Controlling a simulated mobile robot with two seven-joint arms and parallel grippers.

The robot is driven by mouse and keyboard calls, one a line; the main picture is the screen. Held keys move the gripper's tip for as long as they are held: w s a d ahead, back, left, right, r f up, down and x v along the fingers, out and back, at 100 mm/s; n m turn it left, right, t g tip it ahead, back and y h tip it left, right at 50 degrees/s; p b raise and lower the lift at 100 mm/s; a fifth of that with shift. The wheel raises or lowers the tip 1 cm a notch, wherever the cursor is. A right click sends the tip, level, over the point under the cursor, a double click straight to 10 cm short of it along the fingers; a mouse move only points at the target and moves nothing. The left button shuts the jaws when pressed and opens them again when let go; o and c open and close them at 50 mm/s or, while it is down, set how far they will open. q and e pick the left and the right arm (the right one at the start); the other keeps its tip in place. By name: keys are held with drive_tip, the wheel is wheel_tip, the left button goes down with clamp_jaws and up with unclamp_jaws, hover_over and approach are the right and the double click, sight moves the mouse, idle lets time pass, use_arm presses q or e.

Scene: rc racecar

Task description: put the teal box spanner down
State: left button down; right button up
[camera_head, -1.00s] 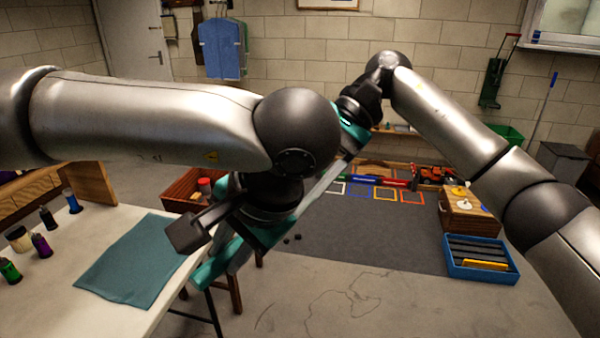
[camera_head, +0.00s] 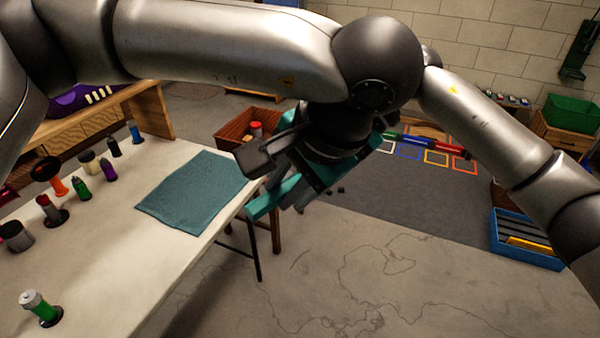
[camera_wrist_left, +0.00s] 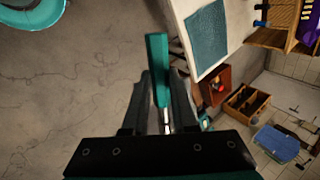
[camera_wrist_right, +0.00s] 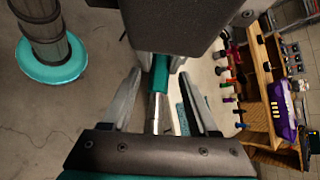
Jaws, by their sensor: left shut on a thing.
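The teal box spanner (camera_wrist_left: 158,70) has a teal handle and a silver shaft. In the left wrist view it lies between the close-set fingers of my left gripper (camera_wrist_left: 160,88), which is shut on it in the air. In the right wrist view the spanner (camera_wrist_right: 159,78) shows between the spread fingers of my right gripper (camera_wrist_right: 160,88), which is open. Both grippers are close together beyond the workbench edge. In the head view the left wrist and arm hide most of the spanner and the right gripper. A teal mat (camera_head: 195,192) lies bare on the workbench.
The pale workbench (camera_head: 130,265) carries several coloured bottles, with a green one (camera_head: 40,307) at the near left. A red-brown crate (camera_head: 232,137) stands behind it. A dark floor mat (camera_head: 440,205) has coloured squares. A blue tray (camera_head: 528,255) is at right.

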clamp_jaws()
drive_tip(key=shift+o, duration=0.4)
unclamp_jaws()
drive_tip(key=shift+w+d+r, duration=0.1)
drive_tip(key=v, duration=1.1)
drive_tip(key=shift+d+r, duration=0.25)
use_arm(q)
drive_tip(key=w+d+f+m+t+h, duration=0.1)
drive_tip(key=w+d+f+m, duration=0.2)
drive_tip(key=f+m, duration=0.1)
drive_tip(key=shift+w+f+m+t+h, duration=0.2)
drive_tip(key=shift+w+m+t+h, duration=0.1)
drive_tip(key=shift+h, duration=0.1)
use_arm(e)
drive_tip(key=shift+w, duration=0.1)
drive_tip(key=shift+c, duration=0.3)
